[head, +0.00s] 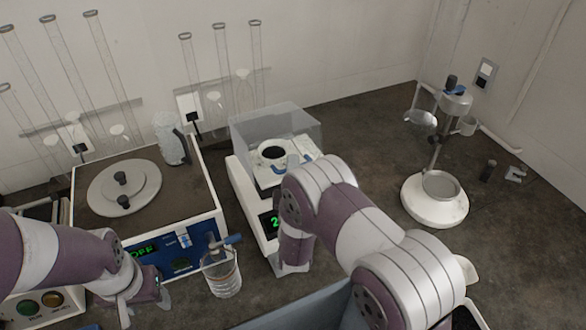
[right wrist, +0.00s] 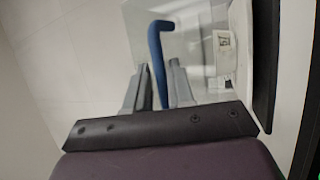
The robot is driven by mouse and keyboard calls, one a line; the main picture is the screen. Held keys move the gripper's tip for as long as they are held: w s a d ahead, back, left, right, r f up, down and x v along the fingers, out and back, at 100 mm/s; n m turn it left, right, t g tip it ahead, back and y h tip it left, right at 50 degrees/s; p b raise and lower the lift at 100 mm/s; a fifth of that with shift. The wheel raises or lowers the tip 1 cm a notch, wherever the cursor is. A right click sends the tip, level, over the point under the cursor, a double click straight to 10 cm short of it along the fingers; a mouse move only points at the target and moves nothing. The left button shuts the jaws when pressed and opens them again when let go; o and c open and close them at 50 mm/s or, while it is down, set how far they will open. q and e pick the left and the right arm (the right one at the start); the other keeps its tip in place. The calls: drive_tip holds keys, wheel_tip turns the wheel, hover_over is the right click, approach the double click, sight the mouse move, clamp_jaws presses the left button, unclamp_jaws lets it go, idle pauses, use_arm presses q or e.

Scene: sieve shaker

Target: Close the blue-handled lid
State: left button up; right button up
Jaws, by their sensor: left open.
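The balance (head: 247,205) stands mid-table with a clear box-shaped lid (head: 265,118) above its pan. The lid looks raised at the back, though its exact angle is unclear. A bit of blue handle (head: 278,169) shows beside my right arm. In the right wrist view the bent blue handle (right wrist: 157,48) runs down between the two grey fingers of my right gripper (right wrist: 161,66). I cannot tell if the fingers touch it. My right arm hides this gripper's fingers in the head view. My left gripper (head: 160,298) is open, low on the left, away from the balance.
A shaker box (head: 142,188) with a round plate and blue front panel stands left. A beaker (head: 222,274) stands before it. A white-based stand (head: 436,203) is at right. Tall glass tubes (head: 255,50) line the back wall. Bare table lies between the balance and the stand.

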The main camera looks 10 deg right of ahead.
idle(0.3)
drive_tip(key=shift+s, duration=0.1)
drive_tip(key=b+v, duration=0.2)
drive_tip(key=v, duration=1)
drive_tip(key=shift+s, duration=0.3)
drive_tip(key=shift+a, duration=0.1)
